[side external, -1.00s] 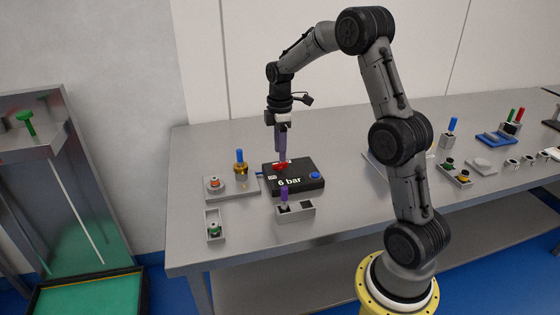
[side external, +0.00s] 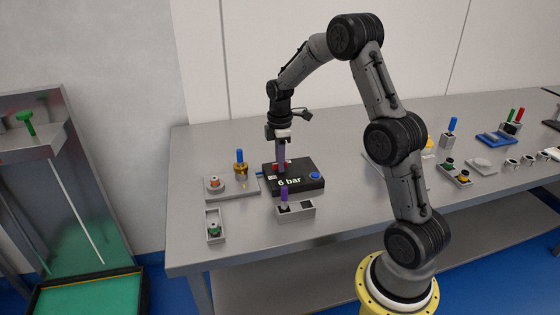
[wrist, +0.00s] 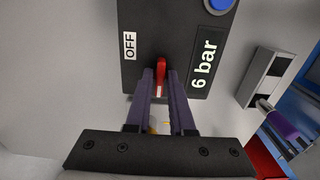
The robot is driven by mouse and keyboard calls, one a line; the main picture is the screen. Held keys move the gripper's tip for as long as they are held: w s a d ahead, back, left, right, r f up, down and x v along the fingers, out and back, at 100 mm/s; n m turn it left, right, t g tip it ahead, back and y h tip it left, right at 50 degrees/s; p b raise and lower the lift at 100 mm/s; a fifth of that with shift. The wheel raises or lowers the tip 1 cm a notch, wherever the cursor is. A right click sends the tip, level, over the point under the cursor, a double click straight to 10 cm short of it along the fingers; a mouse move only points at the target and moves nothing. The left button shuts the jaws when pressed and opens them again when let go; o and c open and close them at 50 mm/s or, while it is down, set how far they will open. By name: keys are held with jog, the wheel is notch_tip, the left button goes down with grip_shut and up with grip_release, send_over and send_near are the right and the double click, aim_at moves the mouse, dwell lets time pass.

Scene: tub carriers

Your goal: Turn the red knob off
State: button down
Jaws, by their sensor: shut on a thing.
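The red knob (wrist: 161,74) sits on the black box (wrist: 133,75) marked "6 bar". In the wrist view its narrow bar runs up and down the picture, with a pale mark near its lower end. A white OFF label (wrist: 130,46) lies left of it. My gripper (wrist: 161,86) has its purple fingers on both sides of the bar and is shut on it. In the side view my gripper (side external: 282,167) points straight down onto the box (side external: 312,184); the fingers hide much of the knob there.
A blue button (side external: 315,175) is at the box's right end. A tray with a purple peg (side external: 284,196) stands just in front. A plate with a blue-topped brass fitting (side external: 240,162) is at left. Bare bench (side external: 350,205) lies to the right.

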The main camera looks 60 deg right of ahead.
jog(key=shift+m, duration=0.3)
jog(key=m, duration=0.3)
jog(key=shift+m, duration=0.3)
jog(key=m, duration=0.4)
jog(key=shift+r+m, duration=0.1)
jog(key=shift+m, duration=0.2)
jog(key=m, duration=0.4)
jog(key=shift+m, duration=2.5)
jog(key=shift+w, duration=0.1)
jog(key=c, duration=0.8)
grip_release()
